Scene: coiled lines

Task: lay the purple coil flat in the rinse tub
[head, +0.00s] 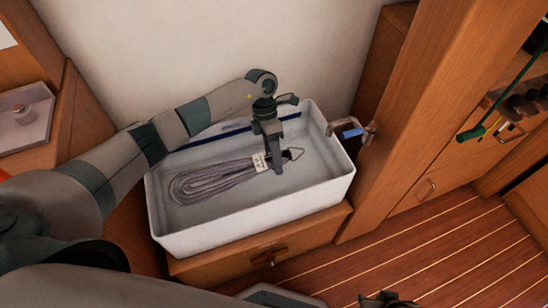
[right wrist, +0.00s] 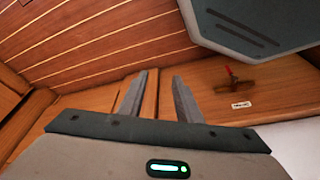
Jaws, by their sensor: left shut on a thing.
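The purple coil (head: 205,182), greyish purple in this light, is a long looped bundle with a white tag (head: 259,161) near its right end. It lies inside the white rinse tub (head: 262,213), its wide loops to the left, apparently on the tub's floor. My left gripper (head: 276,166) reaches down into the tub and is shut on the coil's right end, beside the tag. The fingers hide part of that end. My right gripper (right wrist: 158,80) is open and empty in the right wrist view, away from the coil.
The tub stands on a wooden cabinet with a latch (head: 269,257). A metal hook or shackle with a blue part (head: 350,132) is at the tub's right rim, beside a wooden post (head: 408,105). Tools (head: 515,108) hang at far right.

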